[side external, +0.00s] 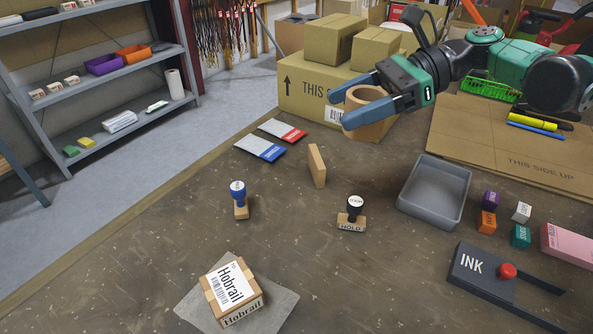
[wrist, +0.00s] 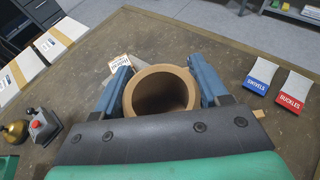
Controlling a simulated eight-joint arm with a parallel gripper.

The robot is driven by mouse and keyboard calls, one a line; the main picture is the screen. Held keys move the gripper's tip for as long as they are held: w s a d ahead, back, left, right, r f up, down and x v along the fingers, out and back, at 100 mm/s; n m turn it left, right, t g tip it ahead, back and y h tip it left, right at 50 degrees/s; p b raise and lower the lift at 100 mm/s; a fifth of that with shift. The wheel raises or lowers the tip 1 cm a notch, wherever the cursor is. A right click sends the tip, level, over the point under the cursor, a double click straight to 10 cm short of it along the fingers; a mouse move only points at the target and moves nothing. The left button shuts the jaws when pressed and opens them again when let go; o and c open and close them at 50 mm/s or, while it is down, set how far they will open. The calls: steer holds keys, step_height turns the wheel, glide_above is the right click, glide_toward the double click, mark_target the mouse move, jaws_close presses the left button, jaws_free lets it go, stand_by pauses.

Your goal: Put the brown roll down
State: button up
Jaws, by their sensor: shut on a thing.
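The brown roll (side external: 368,112) is a ring of brown tape, held up above the table near the cardboard boxes in the side external view. In the wrist view the roll (wrist: 160,77) sits between the two blue fingers, its open hole facing the camera. My gripper (side external: 345,108) is shut on the roll, one finger on each side. Its fingers also show in the wrist view (wrist: 162,88). The roll appears clear of the brown table top (side external: 330,260).
A grey tray (side external: 435,192) stands right of centre. Two stamps (side external: 240,200) (side external: 351,215), a wooden block (side external: 317,165), two label packs (side external: 270,143), an ink pad (side external: 490,273) and a Hobrail box (side external: 232,293) stand on the table. Clear table lies between them.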

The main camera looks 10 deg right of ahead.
steer(key=w+d+m+t+h, duration=0.4)
steer(key=w+d+m+t, duration=0.45)
steer(key=w+d, duration=0.55)
steer(key=shift+t, duration=0.35)
steer(key=f, duration=1)
steer(key=w+a+f, duration=0.1)
steer(key=f, duration=0.4)
steer(key=shift+w+a, duration=0.1)
steer(key=shift+f, duration=2.25)
steer(key=o, duration=1.3)
steer(key=shift+f, duration=0.15)
